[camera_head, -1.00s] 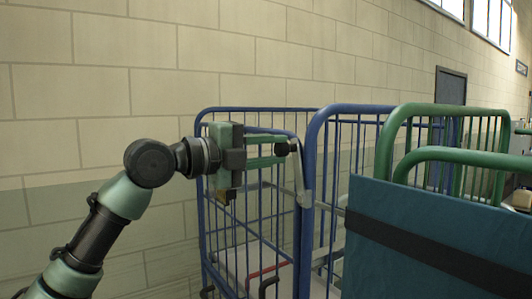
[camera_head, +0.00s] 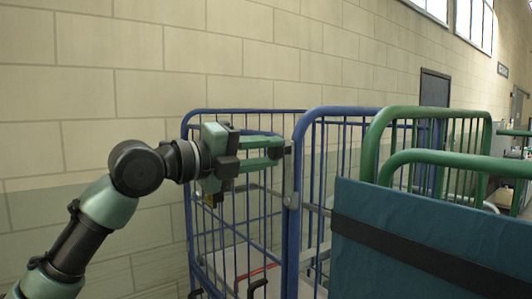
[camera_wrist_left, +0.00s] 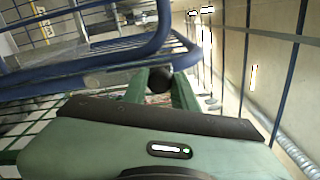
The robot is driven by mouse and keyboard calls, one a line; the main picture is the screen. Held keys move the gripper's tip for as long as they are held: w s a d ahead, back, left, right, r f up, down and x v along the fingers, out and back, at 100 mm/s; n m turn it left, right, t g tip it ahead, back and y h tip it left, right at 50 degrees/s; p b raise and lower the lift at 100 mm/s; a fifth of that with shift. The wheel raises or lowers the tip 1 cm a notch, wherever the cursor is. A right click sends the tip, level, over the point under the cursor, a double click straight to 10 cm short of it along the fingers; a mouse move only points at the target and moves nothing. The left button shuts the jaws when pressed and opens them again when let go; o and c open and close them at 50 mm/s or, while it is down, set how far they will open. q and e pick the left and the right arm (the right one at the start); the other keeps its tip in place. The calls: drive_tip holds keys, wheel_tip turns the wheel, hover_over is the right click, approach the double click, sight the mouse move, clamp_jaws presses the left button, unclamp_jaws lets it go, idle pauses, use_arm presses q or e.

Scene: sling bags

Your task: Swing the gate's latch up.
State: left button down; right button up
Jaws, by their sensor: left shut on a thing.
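The gate's latch (camera_head: 289,185) is a grey metal lever at the upright post between the blue cage's gate and side. It stands close to upright, with a black ball knob (camera_head: 288,150) at its upper end. My left gripper (camera_head: 277,151) comes from the left with its green fingers level, shut on the knob. In the left wrist view the knob (camera_wrist_left: 159,80) sits between the fingertips, which hide part of it. My right gripper is not in view.
The blue cage (camera_head: 250,111) has barred sides and a red bar low inside. Green cage frames (camera_head: 374,140) and a teal panel with a black strap (camera_head: 430,225) stand close on the right. A block wall (camera_head: 90,100) is behind; room to the left is clear.

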use_arm(q)
drive_tip(key=c, duration=1.1)
unclamp_jaws()
drive_tip(key=shift+d, duration=0.15)
drive_tip(key=shift+s+a+f+b, duration=0.1)
drive_tip(key=shift+s+a+b, duration=0.1)
drive_tip(key=shift+a+b, duration=0.15)
drive_tip(key=b+v, duration=0.2)
drive_tip(key=v, duration=0.5)
drive_tip(key=shift+b, duration=0.3)
